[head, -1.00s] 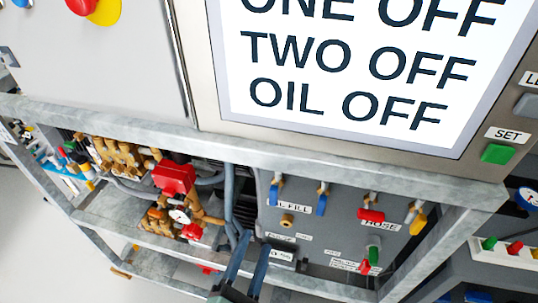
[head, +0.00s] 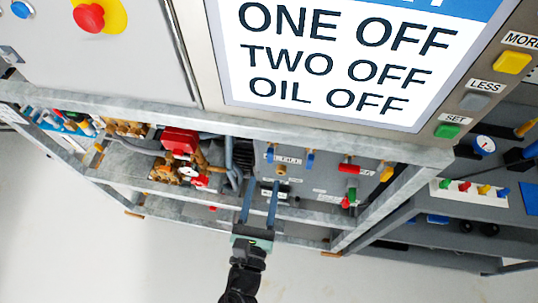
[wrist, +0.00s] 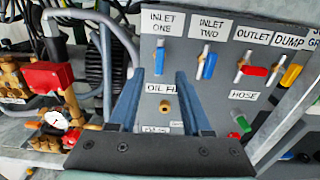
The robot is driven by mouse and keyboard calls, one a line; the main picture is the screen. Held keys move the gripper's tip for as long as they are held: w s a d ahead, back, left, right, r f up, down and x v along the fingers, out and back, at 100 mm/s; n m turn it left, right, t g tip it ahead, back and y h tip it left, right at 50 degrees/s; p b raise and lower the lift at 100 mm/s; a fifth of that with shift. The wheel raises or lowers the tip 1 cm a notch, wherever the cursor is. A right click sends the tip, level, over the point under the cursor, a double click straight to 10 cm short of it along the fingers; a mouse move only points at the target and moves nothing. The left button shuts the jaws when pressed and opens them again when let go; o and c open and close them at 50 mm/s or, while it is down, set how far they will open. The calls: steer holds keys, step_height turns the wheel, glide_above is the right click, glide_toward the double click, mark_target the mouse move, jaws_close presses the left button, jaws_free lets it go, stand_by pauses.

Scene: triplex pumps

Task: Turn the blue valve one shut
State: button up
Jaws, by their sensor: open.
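The valve labelled INLET ONE has a blue lever (wrist: 160,62) pointing down, at the upper left of the grey panel in the wrist view. It also shows in the head view (head: 270,155). A second blue lever, INLET TWO (wrist: 210,65), hangs to its right. My gripper (head: 260,186) is open and empty, with its two long blue-grey fingers pointing toward the panel. In the wrist view my gripper (wrist: 161,82) spans the OIL FILL label and a brass fitting, its tips below the INLET ONE lever. I cannot tell how far it is from the panel.
Right of the blue levers are a red outlet lever (wrist: 253,70) and a yellow dump lever (wrist: 291,75). A green handle (wrist: 238,122) sits lower right. Left are hoses and a red pump part (wrist: 49,75). Frame rails (head: 300,133) run above and below the opening.

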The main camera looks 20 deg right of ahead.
mark_target(270, 158)
steer(key=x, duration=0.7)
steer(key=shift+w+d, duration=0.15)
steer(key=shift+w, duration=0.05)
jaws_close()
